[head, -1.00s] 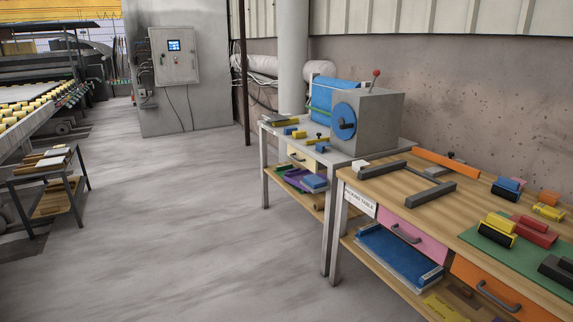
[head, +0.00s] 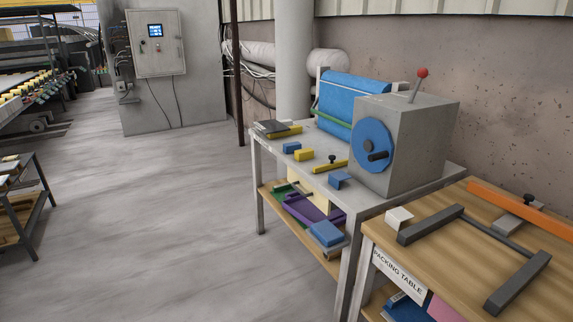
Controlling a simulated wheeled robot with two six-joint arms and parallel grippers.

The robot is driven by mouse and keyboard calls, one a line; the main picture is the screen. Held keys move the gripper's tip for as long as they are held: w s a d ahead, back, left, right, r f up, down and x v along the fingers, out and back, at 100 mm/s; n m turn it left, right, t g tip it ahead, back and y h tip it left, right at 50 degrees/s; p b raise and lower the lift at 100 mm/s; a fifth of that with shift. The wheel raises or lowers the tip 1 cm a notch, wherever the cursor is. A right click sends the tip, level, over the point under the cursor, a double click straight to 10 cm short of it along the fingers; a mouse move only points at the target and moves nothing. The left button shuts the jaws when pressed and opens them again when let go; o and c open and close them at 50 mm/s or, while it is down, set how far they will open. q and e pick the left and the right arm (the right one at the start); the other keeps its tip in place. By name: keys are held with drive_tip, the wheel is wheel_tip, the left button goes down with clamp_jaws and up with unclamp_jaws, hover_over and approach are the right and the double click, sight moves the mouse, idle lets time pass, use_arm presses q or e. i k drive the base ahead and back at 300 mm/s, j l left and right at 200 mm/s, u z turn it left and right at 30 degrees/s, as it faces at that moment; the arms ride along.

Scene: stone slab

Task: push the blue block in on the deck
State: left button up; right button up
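The grey table top (head: 268,149), which may be the deck, stands in the middle of the head view. A small blue block (head: 291,148) lies on it near the left edge, just behind a yellow block (head: 303,155). Another blue piece (head: 340,180) sits near the front edge, beside the grey machine box (head: 408,148). I cannot tell which blue piece is the task's block. Neither of my grippers shows in the view.
The box has a blue crank disc (head: 371,145) and a red-knobbed lever (head: 422,73). A yellow bar (head: 330,166) with a black knob lies near the blue pieces. A wooden packing table (head: 440,247) stands at right.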

sight(288, 148)
drive_tip(key=i, duration=0.7)
drive_tip(key=i+j, duration=0.3)
drive_tip(key=i, duration=0.15)
drive_tip(key=i+j, duration=0.3)
drive_tip(key=i, duration=0.2)
drive_tip(key=u, duration=0.05)
